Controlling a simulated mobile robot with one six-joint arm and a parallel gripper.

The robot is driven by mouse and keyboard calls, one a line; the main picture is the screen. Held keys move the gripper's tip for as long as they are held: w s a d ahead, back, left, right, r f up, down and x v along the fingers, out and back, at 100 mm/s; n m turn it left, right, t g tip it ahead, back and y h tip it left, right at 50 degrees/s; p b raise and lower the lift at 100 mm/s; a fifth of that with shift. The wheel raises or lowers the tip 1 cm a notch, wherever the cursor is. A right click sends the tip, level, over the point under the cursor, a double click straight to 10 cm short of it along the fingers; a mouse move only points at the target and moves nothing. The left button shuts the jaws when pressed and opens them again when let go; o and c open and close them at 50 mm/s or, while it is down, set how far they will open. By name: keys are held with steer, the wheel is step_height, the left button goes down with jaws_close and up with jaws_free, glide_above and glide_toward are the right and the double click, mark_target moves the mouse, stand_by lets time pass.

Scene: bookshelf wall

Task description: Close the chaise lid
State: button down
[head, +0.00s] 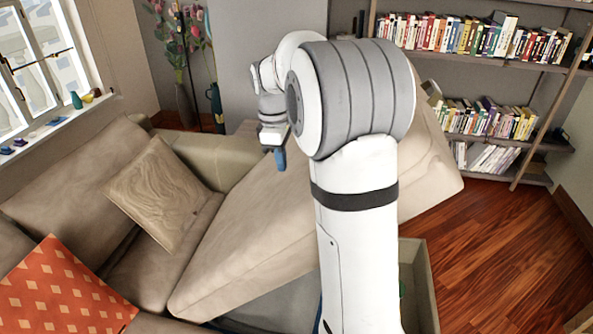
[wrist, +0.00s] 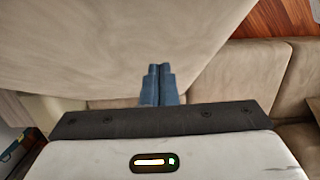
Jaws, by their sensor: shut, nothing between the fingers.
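The chaise lid (head: 262,222) is a large beige cushion, raised and tilted over the storage base of the sofa. Its far right end (head: 432,165) stands high, and its near left end lies low by the seat. The open storage base (head: 418,285) shows below it at the right, partly hidden behind my arm. My gripper (head: 279,157) is above the lid's far left side in the head view. In the wrist view my gripper (wrist: 158,84) has its blue fingers together and empty, with the lid's beige surface (wrist: 120,45) filling the upper left. I cannot tell whether they touch.
A tan pillow (head: 158,193) and an orange patterned pillow (head: 65,290) lie on the sofa at left. A bookshelf (head: 470,62) stands at the back right. A flower vase (head: 186,103) stands behind the sofa. The wooden floor (head: 500,240) at right is clear.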

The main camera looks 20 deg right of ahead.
mark_target(295, 186)
steer(key=d+f, duration=0.1)
steer(key=s+f, duration=0.1)
steer(key=d+f+p, duration=0.1)
steer(key=shift+s+d+f, duration=0.3)
steer(key=shift+s+f, duration=0.05)
steer(key=shift+s, duration=0.05)
